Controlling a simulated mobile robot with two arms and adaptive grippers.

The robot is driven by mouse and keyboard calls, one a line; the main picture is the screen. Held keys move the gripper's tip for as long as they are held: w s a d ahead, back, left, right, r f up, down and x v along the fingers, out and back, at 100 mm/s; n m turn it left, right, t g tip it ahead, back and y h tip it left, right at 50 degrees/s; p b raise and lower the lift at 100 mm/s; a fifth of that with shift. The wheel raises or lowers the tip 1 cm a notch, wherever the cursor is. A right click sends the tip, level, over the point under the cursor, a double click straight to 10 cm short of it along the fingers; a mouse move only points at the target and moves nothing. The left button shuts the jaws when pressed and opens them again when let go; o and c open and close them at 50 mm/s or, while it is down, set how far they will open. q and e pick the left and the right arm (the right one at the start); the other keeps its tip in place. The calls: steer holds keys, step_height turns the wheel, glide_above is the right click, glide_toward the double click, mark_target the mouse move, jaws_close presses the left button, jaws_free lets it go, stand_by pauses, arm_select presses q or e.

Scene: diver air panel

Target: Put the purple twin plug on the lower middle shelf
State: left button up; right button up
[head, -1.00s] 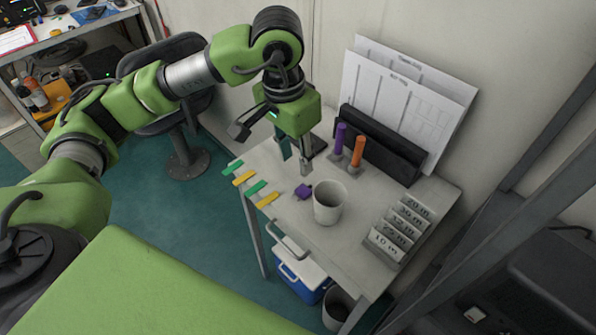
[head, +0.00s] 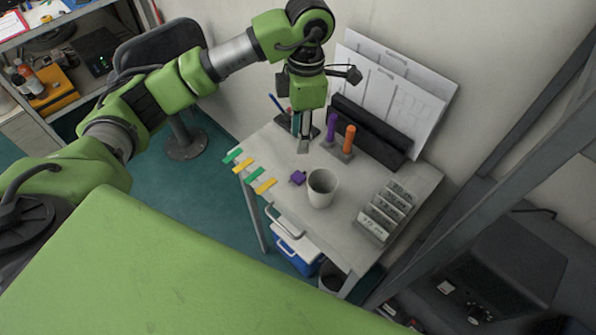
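The small purple block-like thing (head: 297,178), which I take for the purple twin plug, lies on the small grey table (head: 275,150), just left of a white cup (head: 322,188). My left gripper (head: 301,143) points down over the table, beyond the plug in the picture and apart from it. Its fingers look spread with nothing between them. My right gripper is not in view. I cannot make out the lower middle shelf in this view.
A purple and an orange stick (head: 348,139) stand upright near a black file holder (head: 362,135). Labelled grey blocks (head: 385,212) sit at the table's right. Green and yellow tabs (head: 249,175) line the left edge. A blue-white cooler (head: 298,250) stands below.

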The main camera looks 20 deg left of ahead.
arm_select(q)
steer(key=n+p, duration=0.1)
steer(key=n, duration=0.5)
steer(key=p, duration=0.3)
glide_above(297, 178)
steer(key=shift+n+g, duration=0.3)
steer(key=shift+n, duration=0.1)
steer(key=f, duration=0.5)
steer(key=w+f, duration=0.1)
steer(key=f, duration=0.2)
steer(key=shift+f, duration=0.1)
steer(key=shift+s+f+p, duration=0.2)
steer(key=shift+f+p, duration=0.1)
steer(key=shift+f, duration=0.2)
steer(key=f, duration=0.1)
steer(key=f+p, duration=0.2)
steer(key=f, duration=0.1)
steer(key=shift+s+f, duration=0.1)
steer(key=shift+s, duration=0.15)
steer(key=shift+f, duration=0.15)
steer(key=c, duration=0.7)
steer(key=shift+c, duration=0.5)
